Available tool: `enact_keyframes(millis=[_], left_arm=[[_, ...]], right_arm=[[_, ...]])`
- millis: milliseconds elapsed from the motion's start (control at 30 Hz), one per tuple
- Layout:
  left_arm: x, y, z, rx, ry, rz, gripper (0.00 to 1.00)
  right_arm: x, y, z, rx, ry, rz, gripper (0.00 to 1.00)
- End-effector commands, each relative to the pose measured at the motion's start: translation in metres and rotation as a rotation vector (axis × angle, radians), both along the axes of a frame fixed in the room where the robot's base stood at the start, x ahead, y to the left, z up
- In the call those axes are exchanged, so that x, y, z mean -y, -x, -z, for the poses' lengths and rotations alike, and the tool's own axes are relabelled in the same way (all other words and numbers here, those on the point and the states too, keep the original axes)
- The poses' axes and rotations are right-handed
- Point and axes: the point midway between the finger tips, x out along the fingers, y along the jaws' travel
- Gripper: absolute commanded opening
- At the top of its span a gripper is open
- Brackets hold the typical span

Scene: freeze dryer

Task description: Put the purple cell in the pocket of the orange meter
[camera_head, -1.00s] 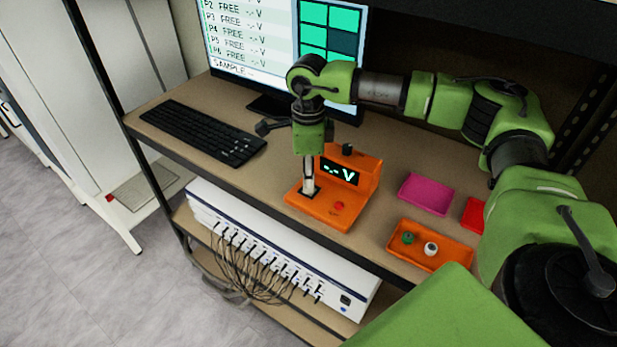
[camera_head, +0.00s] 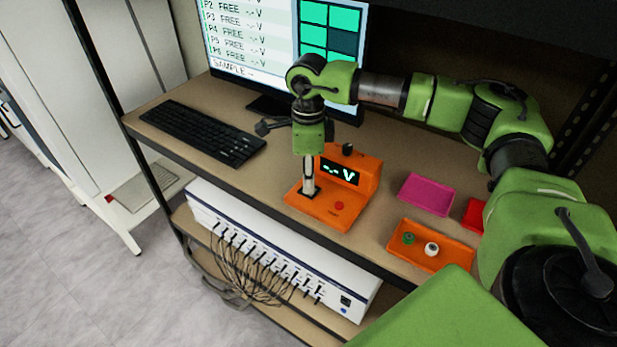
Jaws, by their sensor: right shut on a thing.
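The orange meter (camera_head: 366,176) stands on the shelf in the middle of the head view. Its dark display reads "-.- V" and a red button (camera_head: 339,205) sits on its base. My right gripper (camera_head: 309,190) points straight down over the left part of the meter's base, with its fingertips at or just above a dark spot there. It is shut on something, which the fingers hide. The purple cell cannot be made out, and the pocket is mostly covered by the fingertips. My left gripper is not in view.
An orange tray (camera_head: 453,250) holds a green cell (camera_head: 408,239) and a white cell (camera_head: 431,249). A magenta tray (camera_head: 426,195) and a red tray (camera_head: 473,214) lie nearby. A keyboard (camera_head: 203,132) and a monitor (camera_head: 250,45) stand to the left and behind. A white cabled instrument (camera_head: 330,294) sits below.

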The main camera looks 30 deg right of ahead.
Motion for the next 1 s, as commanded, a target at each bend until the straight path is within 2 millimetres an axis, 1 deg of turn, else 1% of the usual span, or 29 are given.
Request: enact_keyframes(millis=[667,1000], left_arm=[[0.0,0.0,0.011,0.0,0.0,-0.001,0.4],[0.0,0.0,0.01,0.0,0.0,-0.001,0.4]], right_arm=[[0.0,0.0,0.013,0.0,0.0,0.0,0.02],[0.0,0.0,0.011,-0.001,-0.001,0.0,0.02]])
